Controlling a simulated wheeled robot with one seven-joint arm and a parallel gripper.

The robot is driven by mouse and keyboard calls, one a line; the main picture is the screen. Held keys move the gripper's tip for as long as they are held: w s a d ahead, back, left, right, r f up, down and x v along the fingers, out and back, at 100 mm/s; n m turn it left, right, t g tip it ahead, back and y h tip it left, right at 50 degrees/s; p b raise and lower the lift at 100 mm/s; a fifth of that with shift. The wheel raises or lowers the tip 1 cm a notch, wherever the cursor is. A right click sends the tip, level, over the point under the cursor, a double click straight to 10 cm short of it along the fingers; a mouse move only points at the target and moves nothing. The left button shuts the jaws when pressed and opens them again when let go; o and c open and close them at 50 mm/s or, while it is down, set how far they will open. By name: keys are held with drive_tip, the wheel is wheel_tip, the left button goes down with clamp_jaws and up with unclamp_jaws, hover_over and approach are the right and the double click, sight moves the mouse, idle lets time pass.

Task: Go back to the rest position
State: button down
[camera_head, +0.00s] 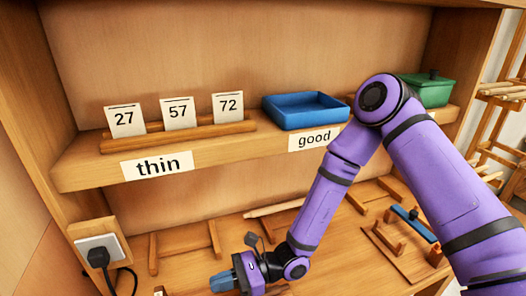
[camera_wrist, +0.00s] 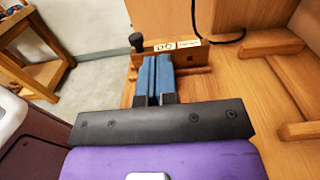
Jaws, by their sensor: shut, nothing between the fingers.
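My gripper (camera_head: 222,281) is low over the left part of the workbench, at the bottom edge of the head view. In the wrist view my gripper (camera_wrist: 153,78) shows its two blue fingers side by side, shut with nothing between them. The purple arm reaches down from the right across the head view. Beyond the fingertips in the wrist view is a wooden block with small white labels (camera_wrist: 188,44) and a black knob (camera_wrist: 137,41). Whether the fingers touch it I cannot tell.
A shelf (camera_head: 75,172) above the bench holds number cards (camera_head: 178,113), a blue tray (camera_head: 305,112) and a green box (camera_head: 431,90). Wooden frames and a blue-topped piece (camera_head: 414,224) lie on the bench. A socket with a black plug (camera_head: 98,256) is at left.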

drive_tip(key=w+d+r+n+t+h, duration=0.3)
drive_tip(key=d+r+n+h, duration=0.8)
drive_tip(key=d+r, duration=1.1)
drive_tip(key=s+d+r+t+h, duration=0.2)
drive_tip(key=s+d+r+t, duration=0.1)
drive_tip(key=d, duration=0.4)
drive_tip(key=s+d+r+n+t+h, duration=0.1)
drive_tip(key=s+d+r+t, duration=0.2)
drive_tip(key=d+r, duration=0.3)
drive_tip(key=s+d+r+n+t+h, duration=0.1)
drive_tip(key=s+d+r+t+h, duration=0.1)
drive_tip(key=d+r, duration=0.3)
drive_tip(key=s+d+t, duration=0.1)
drive_tip(key=d, duration=0.1)
drive_tip(key=shift+s+d+h, duration=0.3)
drive_tip(key=shift+s, duration=0.05)
